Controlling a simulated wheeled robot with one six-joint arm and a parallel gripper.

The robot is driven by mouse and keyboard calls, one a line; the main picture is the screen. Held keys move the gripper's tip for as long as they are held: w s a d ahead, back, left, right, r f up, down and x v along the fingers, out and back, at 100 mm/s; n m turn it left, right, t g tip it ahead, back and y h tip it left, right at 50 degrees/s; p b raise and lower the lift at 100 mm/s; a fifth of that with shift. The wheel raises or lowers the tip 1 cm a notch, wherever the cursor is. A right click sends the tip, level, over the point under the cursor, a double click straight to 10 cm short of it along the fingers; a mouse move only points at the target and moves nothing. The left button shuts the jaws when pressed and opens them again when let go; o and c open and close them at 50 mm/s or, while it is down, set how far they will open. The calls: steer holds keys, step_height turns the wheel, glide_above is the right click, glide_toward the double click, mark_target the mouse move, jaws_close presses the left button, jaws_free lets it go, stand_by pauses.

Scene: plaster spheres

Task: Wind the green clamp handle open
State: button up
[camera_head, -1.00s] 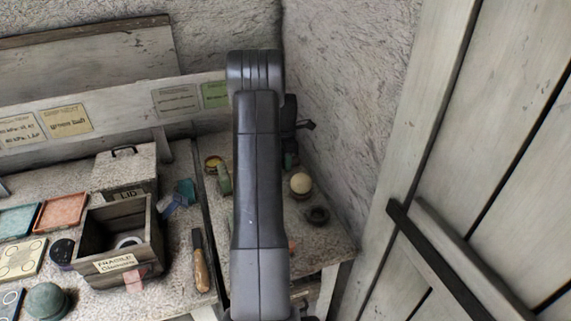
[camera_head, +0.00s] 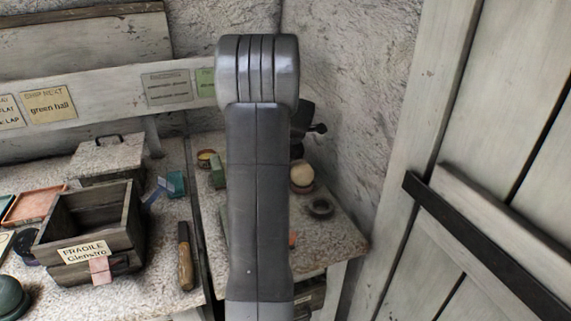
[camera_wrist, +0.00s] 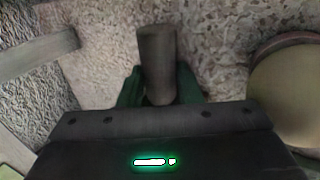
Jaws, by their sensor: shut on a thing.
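In the wrist view my gripper (camera_wrist: 158,88) reaches up from its dark body with the lit green bar. In the head view my own arm stands in front of the side bench and hides my gripper and the clamp.
A pale ball (camera_head: 302,175) and a dark ring (camera_head: 320,207) lie on the side bench, right of my arm. A green block (camera_head: 217,172) stands left of it. An open wooden crate (camera_head: 92,225) and a wooden-handled tool (camera_head: 185,258) are further left. A rough wall rises close behind.

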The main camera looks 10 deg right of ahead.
steer(key=shift+t+b, duration=0.4)
steer(key=shift+b, duration=0.3)
steer(key=o, duration=1)
steer(key=v, duration=1.4)
steer(key=shift+f, duration=0.1)
steer(key=shift+f, duration=0.15)
steer(key=x, duration=1.3)
steer(key=shift+w+a+f, duration=0.1)
steer(key=shift+w+f, duration=0.1)
